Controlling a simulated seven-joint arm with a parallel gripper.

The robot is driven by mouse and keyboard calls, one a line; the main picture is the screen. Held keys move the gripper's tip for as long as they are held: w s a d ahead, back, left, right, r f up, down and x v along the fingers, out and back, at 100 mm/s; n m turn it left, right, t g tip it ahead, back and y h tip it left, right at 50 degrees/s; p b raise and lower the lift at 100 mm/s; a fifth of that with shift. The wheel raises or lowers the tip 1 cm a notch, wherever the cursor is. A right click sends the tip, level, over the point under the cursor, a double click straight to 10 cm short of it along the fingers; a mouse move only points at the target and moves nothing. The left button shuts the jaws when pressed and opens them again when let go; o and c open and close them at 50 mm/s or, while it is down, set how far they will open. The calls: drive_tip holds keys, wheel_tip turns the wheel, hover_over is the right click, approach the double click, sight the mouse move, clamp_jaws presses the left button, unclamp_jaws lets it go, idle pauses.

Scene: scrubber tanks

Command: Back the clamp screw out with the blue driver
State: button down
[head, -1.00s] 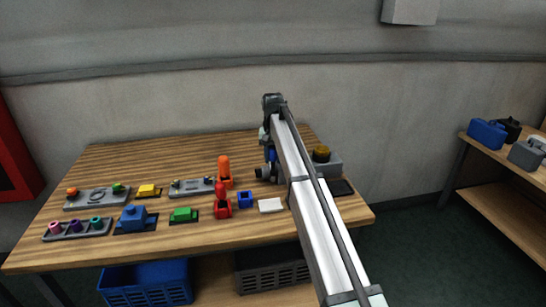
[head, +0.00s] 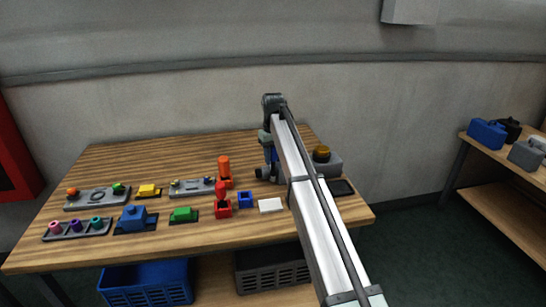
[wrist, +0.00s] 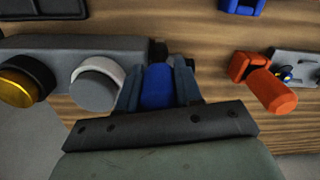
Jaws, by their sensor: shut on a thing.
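My gripper (wrist: 158,90) is shut on the blue driver (wrist: 157,85), whose blue handle shows between the fingers in the wrist view. A dark part shows just beyond the handle, at the edge of a grey block (wrist: 55,47). In the head view my gripper (head: 268,165) is low over the right part of the table, beside that block (head: 328,168). The block carries an amber knob (wrist: 22,82) and a grey cylinder with a white ring (wrist: 97,85). I cannot make out the clamp screw or the driver's tip.
An orange driver (head: 224,165) and a red driver (head: 221,189) stand in holders to the left. An empty-looking blue holder (head: 245,200) and a white pad (head: 270,205) lie in front. A dark tray (head: 342,187) is at the right. The table's back left is clear.

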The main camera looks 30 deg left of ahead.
drive_tip(key=n, duration=0.5)
drive_tip(key=shift+m, duration=0.8)
drive_tip(key=shift+r, duration=2.55)
